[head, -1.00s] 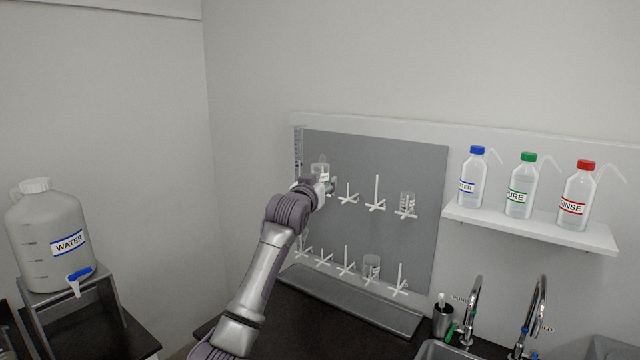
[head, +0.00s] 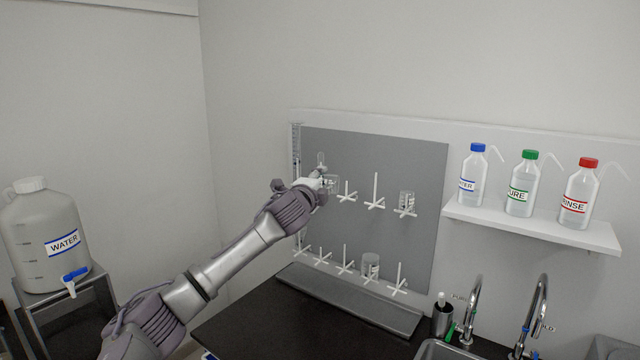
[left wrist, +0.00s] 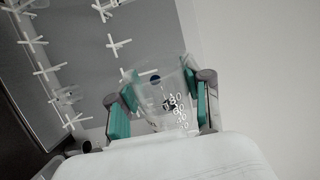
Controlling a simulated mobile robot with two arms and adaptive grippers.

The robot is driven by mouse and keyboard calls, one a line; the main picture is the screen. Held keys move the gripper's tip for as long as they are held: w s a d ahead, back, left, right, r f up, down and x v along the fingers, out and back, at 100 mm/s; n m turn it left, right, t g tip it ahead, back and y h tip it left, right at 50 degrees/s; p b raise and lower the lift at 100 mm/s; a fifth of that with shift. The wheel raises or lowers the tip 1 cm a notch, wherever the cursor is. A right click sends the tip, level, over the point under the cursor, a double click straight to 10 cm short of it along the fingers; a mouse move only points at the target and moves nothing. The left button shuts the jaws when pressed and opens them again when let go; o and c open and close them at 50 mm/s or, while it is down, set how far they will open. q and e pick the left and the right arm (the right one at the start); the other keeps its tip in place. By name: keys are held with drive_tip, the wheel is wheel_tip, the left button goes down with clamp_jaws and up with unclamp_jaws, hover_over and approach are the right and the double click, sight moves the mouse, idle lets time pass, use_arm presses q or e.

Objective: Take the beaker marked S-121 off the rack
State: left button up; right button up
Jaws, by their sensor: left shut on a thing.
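My left gripper (head: 318,180) is at the upper left of the grey peg rack (head: 410,160). In the left wrist view its teal-padded fingers (left wrist: 160,102) are on either side of a clear glass beaker (left wrist: 168,95) with white graduation numbers and a dark blue spot. The gripper is shut on this beaker. I cannot read S-121 on it. In the head view the arm and hand hide much of this beaker, and I cannot tell whether a peg is still inside it. My right gripper is not in view.
Other glassware hangs on the rack at upper right (head: 407,201) and lower right (head: 370,266). Several white pegs are bare. A drip tray (head: 350,300) runs below. A shelf (head: 530,229) with three wash bottles is at right. A water carboy (head: 42,240) stands at left.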

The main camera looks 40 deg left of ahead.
use_arm(q)
drive_tip(key=m, duration=0.3)
drive_tip(key=shift+s+r, duration=0.1)
drive_tip(key=shift+r, duration=0.1)
drive_tip(key=m, duration=0.6)
drive_tip(key=shift+f, duration=0.1)
drive_tip(key=m, duration=0.9)
